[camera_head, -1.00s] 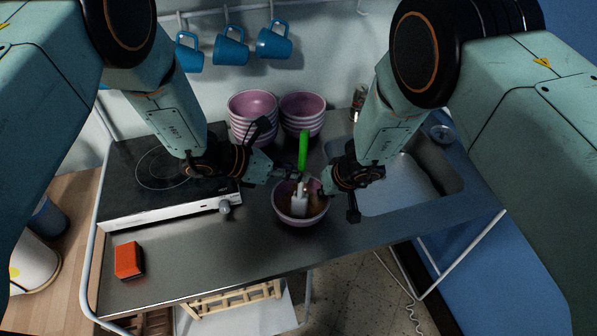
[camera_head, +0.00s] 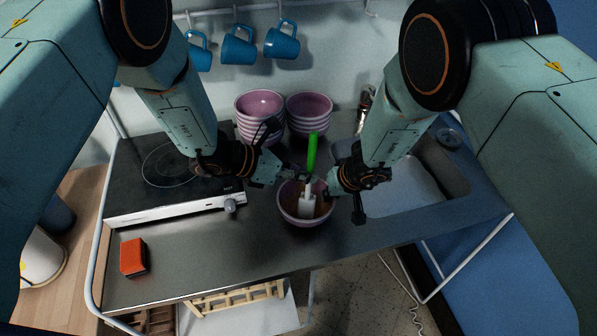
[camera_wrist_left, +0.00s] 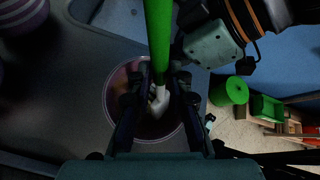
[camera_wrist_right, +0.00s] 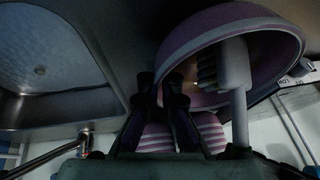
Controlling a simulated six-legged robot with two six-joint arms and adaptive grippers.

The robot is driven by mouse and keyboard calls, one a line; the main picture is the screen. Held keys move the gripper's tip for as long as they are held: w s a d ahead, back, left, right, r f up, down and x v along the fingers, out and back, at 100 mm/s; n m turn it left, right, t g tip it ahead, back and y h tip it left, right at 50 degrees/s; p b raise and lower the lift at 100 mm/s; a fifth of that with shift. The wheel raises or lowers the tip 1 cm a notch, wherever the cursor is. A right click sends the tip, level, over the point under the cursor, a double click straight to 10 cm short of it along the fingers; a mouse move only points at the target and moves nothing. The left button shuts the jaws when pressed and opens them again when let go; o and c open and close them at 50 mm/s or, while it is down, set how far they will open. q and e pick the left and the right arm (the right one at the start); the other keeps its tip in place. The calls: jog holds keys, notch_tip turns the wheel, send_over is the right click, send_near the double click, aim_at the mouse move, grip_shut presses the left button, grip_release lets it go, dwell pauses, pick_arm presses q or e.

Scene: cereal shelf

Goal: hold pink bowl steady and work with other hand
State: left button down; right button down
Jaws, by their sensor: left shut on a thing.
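The pink bowl (camera_head: 290,212) stands on the metal counter between my grippers. A brush with a green handle (camera_head: 312,152) and white head (camera_head: 307,203) stands nearly upright in it. My left gripper (camera_head: 303,174) is shut on the brush handle above the bowl; the left wrist view shows the green handle (camera_wrist_left: 158,35) between its fingers (camera_wrist_left: 158,85), with the bowl (camera_wrist_left: 112,92) below. My right gripper (camera_head: 328,189) is at the bowl's right rim. In the right wrist view its fingertips (camera_wrist_right: 160,82) lie close together by the bowl (camera_wrist_right: 195,35); I cannot tell whether they grip the rim.
Two stacks of pink bowls (camera_head: 259,104) (camera_head: 309,104) stand behind. A hotplate (camera_head: 160,165) is on the left, a sink (camera_head: 400,190) on the right. An orange sponge (camera_head: 132,256) lies front left. Blue mugs (camera_head: 238,45) hang at the back.

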pick_arm(q)
jog(key=shift+d+r, duration=0.1)
jog(key=shift+d, duration=0.3)
jog(key=shift+a+f, duration=0.25)
jog(key=shift+a, duration=0.4)
jog(key=shift+d+r, duration=0.2)
jog(key=shift+d, duration=0.5)
jog(key=shift+a+f, duration=0.2)
jog(key=shift+a, duration=0.35)
dwell(5.6)
